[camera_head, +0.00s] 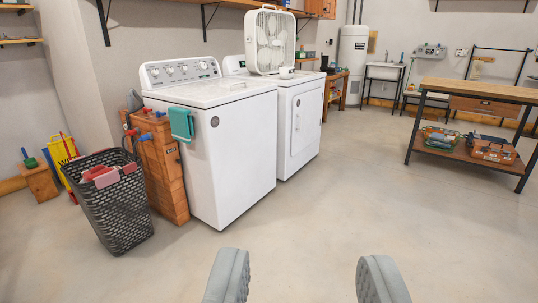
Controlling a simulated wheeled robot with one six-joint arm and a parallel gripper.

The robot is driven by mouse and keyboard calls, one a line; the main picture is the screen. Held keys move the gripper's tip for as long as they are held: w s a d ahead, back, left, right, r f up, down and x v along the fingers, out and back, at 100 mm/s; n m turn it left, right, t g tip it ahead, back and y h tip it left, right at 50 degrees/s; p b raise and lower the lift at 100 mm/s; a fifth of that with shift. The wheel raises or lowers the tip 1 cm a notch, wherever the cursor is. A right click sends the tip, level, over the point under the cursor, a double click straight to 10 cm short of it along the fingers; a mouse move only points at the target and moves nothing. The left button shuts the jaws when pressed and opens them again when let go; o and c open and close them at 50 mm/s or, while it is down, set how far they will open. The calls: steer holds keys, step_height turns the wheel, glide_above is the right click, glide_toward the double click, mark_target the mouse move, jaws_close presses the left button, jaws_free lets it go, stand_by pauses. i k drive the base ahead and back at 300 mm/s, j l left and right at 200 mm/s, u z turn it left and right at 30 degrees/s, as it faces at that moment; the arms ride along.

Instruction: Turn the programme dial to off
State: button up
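A white top-loading washer (232,155) stands left of centre. Its raised back panel (180,71) carries several round knobs; they are too small to tell which is the programme dial or where it points. A white dryer (304,120) stands to its right, and its panel is largely hidden behind a box fan. My gripper (307,283) is at the bottom of the picture. Its two grey fingers are wide apart with only bare floor between them. It is well short of the washer and touches nothing.
A dark laundry basket (112,208) and a wooden cabinet (164,172) stand left of the washer. A teal container (181,124) hangs on the washer's corner. The white box fan (270,41) and a bowl (286,72) sit on the dryer. A workbench (490,91) stands right. The middle floor is clear.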

mark_target(202, 66)
steer(key=i, duration=3.9)
steer(key=i+u, duration=0.15)
steer(key=i, duration=0.55)
steer(key=i+l+u, duration=0.1)
steer(key=i, duration=0.65)
steer(key=l, duration=0.1)
